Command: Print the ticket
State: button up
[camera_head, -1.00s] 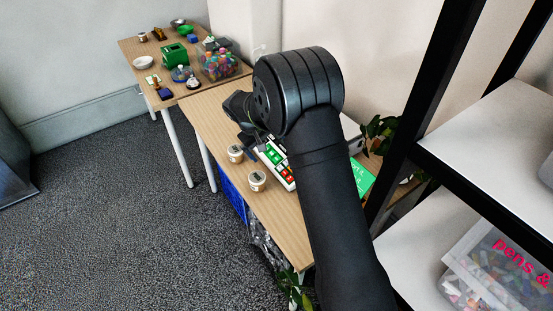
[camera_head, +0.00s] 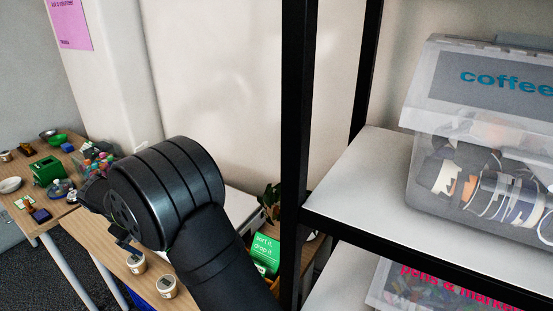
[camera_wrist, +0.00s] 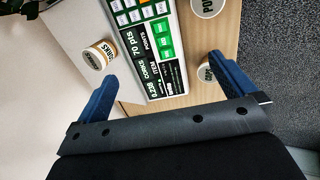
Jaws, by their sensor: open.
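The sorting console (camera_wrist: 150,50) shows in the wrist view. It is a white-framed panel with green and white keys at its upper part and a dark display reading "70 pts" and "CORKS" at its lower part. No ticket is visible. My gripper (camera_wrist: 163,66) is open and empty, its two blue fingers on either side of the console's lower end. I cannot tell its height above the panel.
A labelled cup (camera_wrist: 100,56) stands left of the console, and two others, one near the top (camera_wrist: 207,6) and one by the right finger (camera_wrist: 205,73). A green sign (camera_head: 265,252) stands on the table. A shelf with a coffee box (camera_head: 480,150) stands at right.

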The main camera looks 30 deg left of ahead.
grip_shut()
dwell(0.3)
dwell(1.3)
